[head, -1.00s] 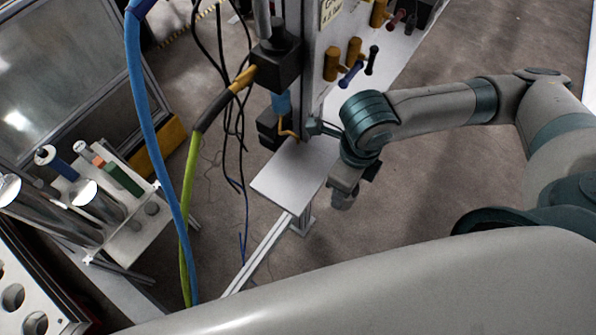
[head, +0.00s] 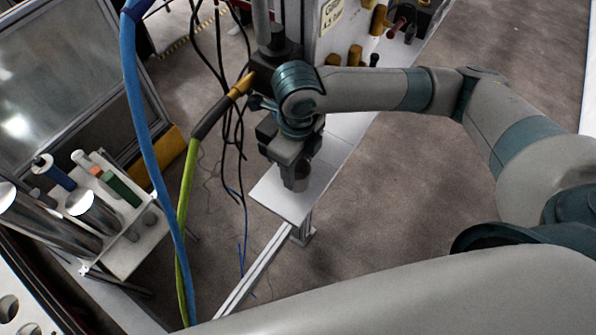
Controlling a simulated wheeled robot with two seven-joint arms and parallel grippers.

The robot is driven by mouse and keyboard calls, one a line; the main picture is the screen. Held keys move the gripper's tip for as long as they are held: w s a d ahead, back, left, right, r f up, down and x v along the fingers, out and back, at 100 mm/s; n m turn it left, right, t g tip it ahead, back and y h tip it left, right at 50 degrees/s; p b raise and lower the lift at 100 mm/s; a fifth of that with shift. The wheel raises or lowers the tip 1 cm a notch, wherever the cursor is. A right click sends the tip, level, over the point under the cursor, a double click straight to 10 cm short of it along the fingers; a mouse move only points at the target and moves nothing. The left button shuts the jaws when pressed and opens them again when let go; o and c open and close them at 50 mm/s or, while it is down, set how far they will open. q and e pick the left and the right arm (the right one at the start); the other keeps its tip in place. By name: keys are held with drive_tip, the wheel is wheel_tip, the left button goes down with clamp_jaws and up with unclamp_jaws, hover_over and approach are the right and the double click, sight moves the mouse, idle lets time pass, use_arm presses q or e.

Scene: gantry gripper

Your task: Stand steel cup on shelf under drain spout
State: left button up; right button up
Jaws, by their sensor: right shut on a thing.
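My right gripper (head: 291,172) points down over the small white shelf (head: 268,193) and is shut on the steel cup (head: 302,181). The cup is a small grey cylinder, partly covered by the fingers. It appears upright in front of the shelf surface; I cannot tell whether its base touches the shelf. The drain spout is hidden behind my right wrist and gripper. My left gripper is not in view.
A black and orange fitting (head: 240,86) with a yellow-green hose (head: 186,190) hangs left of the shelf. A blue hose (head: 150,150) and black cables hang nearby. A cart (head: 140,238) with steel cylinders stands at the left. A panel with pegs rises behind my arm.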

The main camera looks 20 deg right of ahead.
sight(298, 177)
drive_tip(key=shift+f, duration=0.15)
wheel_tip(298, 177, down, 2)
drive_tip(key=shift+f+p, duration=0.2)
drive_tip(key=shift+p, duration=0.55)
drive_tip(key=shift+f, duration=0.45)
drive_tip(key=shift+f, duration=0.15)
drive_tip(key=o, duration=1.1)
